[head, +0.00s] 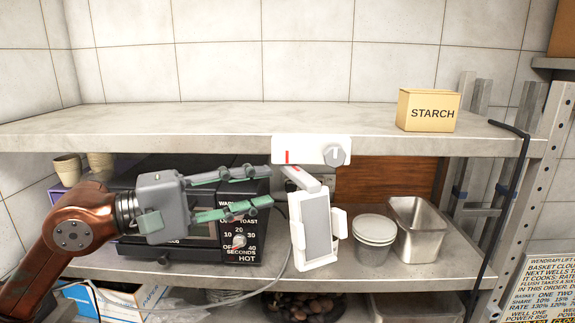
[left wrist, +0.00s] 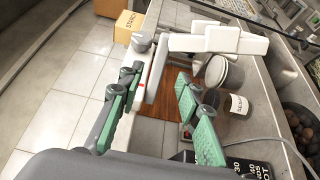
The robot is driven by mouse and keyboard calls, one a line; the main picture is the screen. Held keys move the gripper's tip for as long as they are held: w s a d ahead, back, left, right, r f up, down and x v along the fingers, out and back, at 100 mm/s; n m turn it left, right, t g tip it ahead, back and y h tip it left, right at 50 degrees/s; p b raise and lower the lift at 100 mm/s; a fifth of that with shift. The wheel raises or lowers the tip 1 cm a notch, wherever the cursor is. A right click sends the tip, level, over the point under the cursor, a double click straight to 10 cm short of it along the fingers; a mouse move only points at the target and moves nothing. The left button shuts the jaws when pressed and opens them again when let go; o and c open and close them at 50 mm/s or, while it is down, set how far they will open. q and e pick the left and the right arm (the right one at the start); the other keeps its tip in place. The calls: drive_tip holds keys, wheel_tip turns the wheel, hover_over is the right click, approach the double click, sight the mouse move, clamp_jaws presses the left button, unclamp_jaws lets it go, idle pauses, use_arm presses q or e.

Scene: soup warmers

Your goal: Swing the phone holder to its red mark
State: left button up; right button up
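The phone holder (head: 316,231) is a white cradle with a grey face, hanging on a short arm (head: 307,180) below a white mount (head: 303,149) on the upper shelf's front edge. The mount has a red mark (head: 288,157) at its left and a grey knob (head: 334,155) at its right. The holder hangs slightly tilted, right of the red mark. My left gripper (head: 271,187) is open and empty, just left of the arm and holder. In the left wrist view, the holder (left wrist: 222,40) lies beyond the open fingers (left wrist: 150,85). My right gripper is not seen.
White-lidded tubs (head: 375,235) and a metal pan (head: 418,228) stand right of the holder. A STARCH box (head: 428,110) sits on the upper shelf (head: 200,125). A cable (head: 200,302) hangs at the front.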

sight(296, 182)
use_arm(q)
drive_tip(key=p+x, duration=0.2)
drive_tip(key=x, duration=0.4)
drive_tip(key=shift+d+r, duration=0.1)
drive_tip(key=shift+d, duration=0.1)
drive_tip(key=shift+w+d+p, duration=0.15)
drive_tip(key=shift+d+p, duration=0.15)
drive_tip(key=shift+d, duration=0.05)
drive_tip(key=shift+w+d, duration=0.1)
drive_tip(key=shift+d, duration=0.15)
drive_tip(key=shift+c, duration=0.4)
drive_tip(key=c, duration=0.6)
clamp_jaws()
